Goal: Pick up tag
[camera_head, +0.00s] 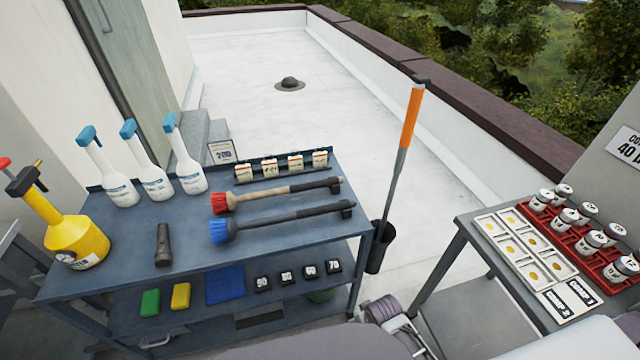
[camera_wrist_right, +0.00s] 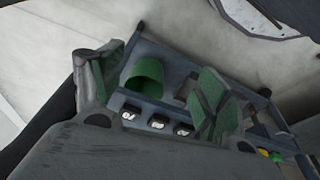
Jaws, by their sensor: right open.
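Several small white tags (camera_head: 295,163) hang in a row on a dark rail at the back edge of the blue-grey cart (camera_head: 185,255) in the head view. Each has dark markings too small to read. My right gripper (camera_wrist_right: 158,88) shows in the right wrist view, with its two green-padded fingers spread apart and nothing held between them. Beyond the fingers are the cart's lower shelf, a green cup (camera_wrist_right: 147,73) and small black numbered blocks (camera_wrist_right: 157,121). No tag is clearly visible in the wrist view. My left gripper is not in view.
Two long brushes (camera_head: 290,217) lie in front of the tags. An orange-handled pole (camera_head: 410,120) rises from a bucket right of the cart. A second table (camera_head: 480,250) holds jars.

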